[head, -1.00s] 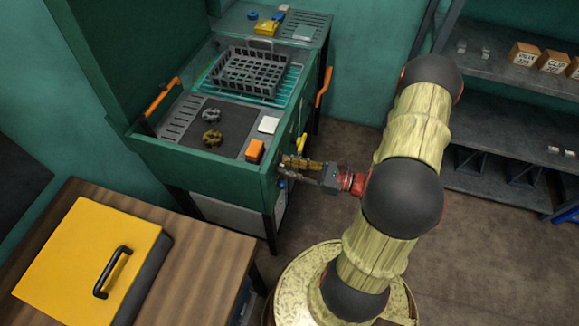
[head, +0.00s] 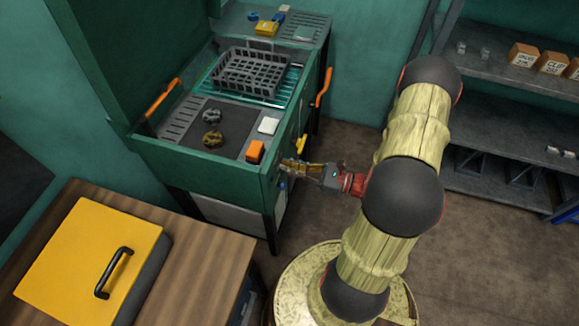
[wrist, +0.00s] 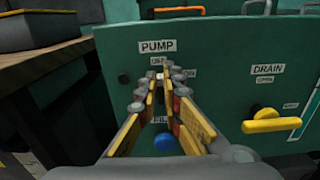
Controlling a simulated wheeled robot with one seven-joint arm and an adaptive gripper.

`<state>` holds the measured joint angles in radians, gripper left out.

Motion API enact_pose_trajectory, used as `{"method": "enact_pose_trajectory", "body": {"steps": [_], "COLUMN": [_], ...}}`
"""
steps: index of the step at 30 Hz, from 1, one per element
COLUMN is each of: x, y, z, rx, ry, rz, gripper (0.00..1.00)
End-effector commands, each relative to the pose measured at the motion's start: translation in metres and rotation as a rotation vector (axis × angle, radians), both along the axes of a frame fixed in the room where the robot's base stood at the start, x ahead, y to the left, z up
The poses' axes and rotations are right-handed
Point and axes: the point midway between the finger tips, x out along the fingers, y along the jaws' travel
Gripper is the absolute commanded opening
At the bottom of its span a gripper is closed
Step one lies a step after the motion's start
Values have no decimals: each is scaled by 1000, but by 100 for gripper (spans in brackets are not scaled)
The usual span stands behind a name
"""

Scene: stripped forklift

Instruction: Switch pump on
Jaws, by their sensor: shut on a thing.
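The pump panel (wrist: 115,110) is the green end wall of the wash station. It carries a PUMP label (wrist: 157,46), an OFF label above and a partly hidden ON label (wrist: 190,72) to the right. My gripper (wrist: 160,76) reaches the panel just under the OFF label. Its yellow-padded fingers converge with their tips closed on the small pump switch, of which only a pale bit (wrist: 159,76) shows; the tips hide the rest, so I cannot tell its setting. In the head view my gripper (head: 284,167) meets the station's right side.
A blue knob (wrist: 165,143) sits below the fingers, by a partly hidden label. A yellow drain handle (wrist: 272,121) sticks out at right under the DRAIN label (wrist: 268,69). A wooden table with a yellow case (head: 85,250) stands at left, shelves (head: 500,85) at right.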

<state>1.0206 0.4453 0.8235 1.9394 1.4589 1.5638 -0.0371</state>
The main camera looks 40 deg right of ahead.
Motion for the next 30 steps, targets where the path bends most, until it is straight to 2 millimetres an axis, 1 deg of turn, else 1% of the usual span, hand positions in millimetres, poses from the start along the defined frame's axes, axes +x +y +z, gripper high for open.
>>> {"method": "enact_pose_trajectory", "body": {"steps": [8,30], "x": [1,8], "y": [-2,-11], "z": [3,-4], "rx": [124,666], "ry": [98,520], "rz": [0,0], "gripper": [0,0]}}
